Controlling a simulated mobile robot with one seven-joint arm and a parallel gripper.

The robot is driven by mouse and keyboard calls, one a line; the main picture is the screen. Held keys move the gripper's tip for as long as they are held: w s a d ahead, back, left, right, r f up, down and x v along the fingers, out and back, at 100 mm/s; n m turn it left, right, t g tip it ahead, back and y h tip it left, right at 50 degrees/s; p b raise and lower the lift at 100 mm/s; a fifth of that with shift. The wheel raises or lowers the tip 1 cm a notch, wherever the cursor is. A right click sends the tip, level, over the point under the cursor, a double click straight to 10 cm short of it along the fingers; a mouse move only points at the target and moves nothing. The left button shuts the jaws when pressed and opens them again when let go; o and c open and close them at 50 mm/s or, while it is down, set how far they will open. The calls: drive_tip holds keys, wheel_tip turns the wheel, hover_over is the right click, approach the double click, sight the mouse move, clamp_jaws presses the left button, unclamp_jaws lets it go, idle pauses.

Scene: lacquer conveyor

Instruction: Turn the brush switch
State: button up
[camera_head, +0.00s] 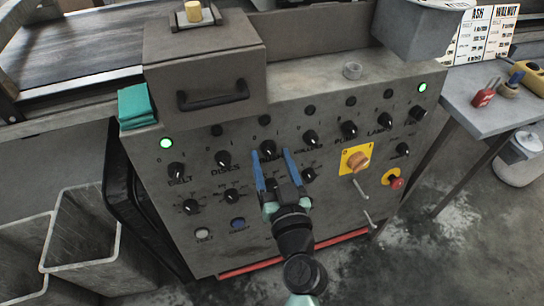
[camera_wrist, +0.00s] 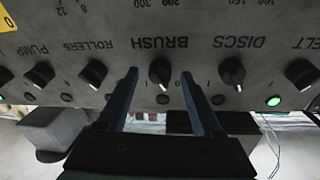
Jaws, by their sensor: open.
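The brush switch (camera_wrist: 160,72) is a black rotary knob with a pale pointer line, under the upside-down label BRUSH (camera_wrist: 160,42) in the wrist view. In the head view the same knob (camera_head: 268,147) sits in the upper row of the grey control panel (camera_head: 330,215). My gripper (camera_head: 272,155) is open, with blue fingers pointing at the panel. In the wrist view the fingertips of my gripper (camera_wrist: 159,75) lie left and right of the knob, apart from it. I cannot tell how deep they reach. The brush lamp (camera_wrist: 162,99) is dark.
Neighbouring knobs are close: discs (camera_wrist: 232,72) and rollers (camera_wrist: 93,72). Green lamps glow at the belt end (camera_head: 166,143) and far right (camera_head: 422,87). A red stop button (camera_head: 396,183) and an orange switch (camera_head: 357,161) are on the right. A handled box (camera_head: 205,60) juts above.

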drive_tip(key=shift+w, duration=0.1)
clamp_jaws()
idle(0.3)
drive_tip(key=shift+r+m+p, duration=0.1)
drive_tip(key=shift+m+p, duration=0.25)
drive_tip(key=shift+m, duration=0.15)
drive_tip(key=m+p, duration=0.1)
drive_tip(key=m, duration=0.1)
drive_tip(key=m+h+p, duration=0.1)
drive_tip(key=m+p, duration=0.3)
drive_tip(key=shift+a+r+g+h, duration=0.15)
drive_tip(key=shift+r+g+h, duration=0.15)
drive_tip(key=m+p, duration=0.3)
drive_tip(key=m, duration=0.1)
drive_tip(key=shift+g+p, duration=0.4)
drive_tip(key=shift+m+p, duration=0.7)
drive_tip(key=shift+m, duration=0.2)
drive_tip(key=shift+a+f+h, duration=0.1)
drive_tip(key=shift+f+h, duration=0.05)
drive_tip(key=shift+h, duration=0.25)
